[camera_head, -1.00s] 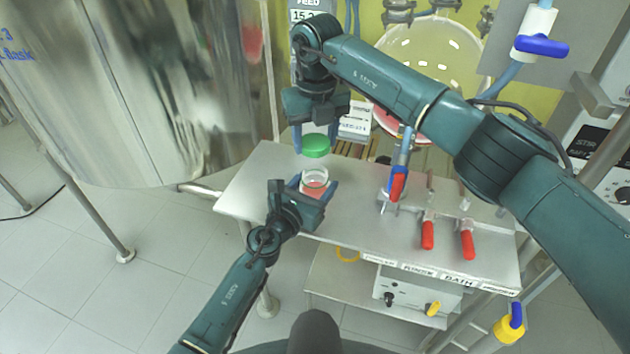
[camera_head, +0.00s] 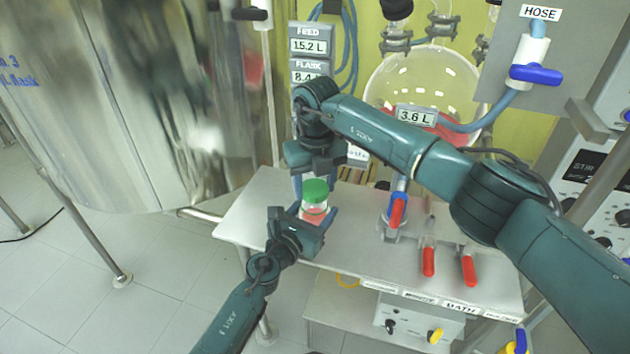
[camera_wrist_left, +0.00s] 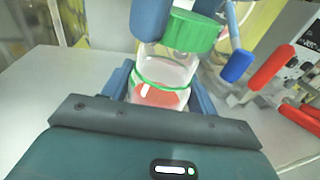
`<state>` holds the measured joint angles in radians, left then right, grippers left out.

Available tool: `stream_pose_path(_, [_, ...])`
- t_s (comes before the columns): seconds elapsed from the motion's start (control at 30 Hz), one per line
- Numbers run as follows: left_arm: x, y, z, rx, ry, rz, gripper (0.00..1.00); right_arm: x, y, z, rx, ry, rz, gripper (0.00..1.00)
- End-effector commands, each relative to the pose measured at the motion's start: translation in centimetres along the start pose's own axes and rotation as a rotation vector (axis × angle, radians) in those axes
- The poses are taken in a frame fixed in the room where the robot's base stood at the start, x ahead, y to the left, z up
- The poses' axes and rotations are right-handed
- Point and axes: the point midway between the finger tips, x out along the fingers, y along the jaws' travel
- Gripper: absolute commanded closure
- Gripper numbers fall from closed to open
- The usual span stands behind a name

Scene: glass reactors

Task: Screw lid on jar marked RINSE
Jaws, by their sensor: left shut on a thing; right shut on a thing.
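The clear jar (camera_head: 313,213) with red contents stands on the steel table. It also shows in the left wrist view (camera_wrist_left: 165,73), with a green ring round it. My left gripper (camera_head: 318,220) is shut on the jar's lower part from the front. The green lid (camera_head: 315,188) is at the jar's mouth, and in the left wrist view the lid (camera_wrist_left: 192,32) looks slightly tilted there. My right gripper (camera_head: 314,182) comes from above and is shut on the lid, its blue fingers on either side. Any RINSE mark on the jar is not readable.
The steel table (camera_head: 355,250) has free room left of the jar. Red-handled valves (camera_head: 428,262) stand at its right side. A round glass flask (camera_head: 425,80) is behind my right arm. A large steel vessel (camera_head: 140,110) stands at the left.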

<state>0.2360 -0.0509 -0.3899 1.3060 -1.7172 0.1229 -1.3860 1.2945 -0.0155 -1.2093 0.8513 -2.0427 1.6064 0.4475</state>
Motion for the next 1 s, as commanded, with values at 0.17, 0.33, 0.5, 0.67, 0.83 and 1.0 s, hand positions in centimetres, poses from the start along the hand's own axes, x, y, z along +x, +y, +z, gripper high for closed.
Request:
stream_pose_path(0.17, [0.0,0.0,0.0,0.0,0.0,0.0,0.83,1.1,0.1,-0.1,-0.002,0.002,0.001,0.72])
stream_pose_path(0.33, [0.0,0.0,0.0,0.0,0.0,0.0,0.83,1.4,0.1,-0.1,-0.002,0.001,0.001,0.72])
stream_pose_path(0.5, [0.0,0.0,0.0,0.0,0.0,0.0,0.83,1.4,0.1,-0.1,-0.002,0.001,0.001,0.72])
stream_pose_path(0.67, [0.0,0.0,0.0,0.0,0.0,0.0,0.83,1.4,0.0,-0.1,-0.002,0.0,0.001,0.72])
stream_pose_path(0.83, [0.0,0.0,0.0,0.0,0.001,0.0,0.83,1.5,0.0,-0.1,-0.002,0.0,0.001,0.72])
stream_pose_path(1.0, [0.0,0.0,0.0,0.0,0.0,0.0,0.83,1.8,0.0,-0.1,-0.002,0.001,0.001,0.72])
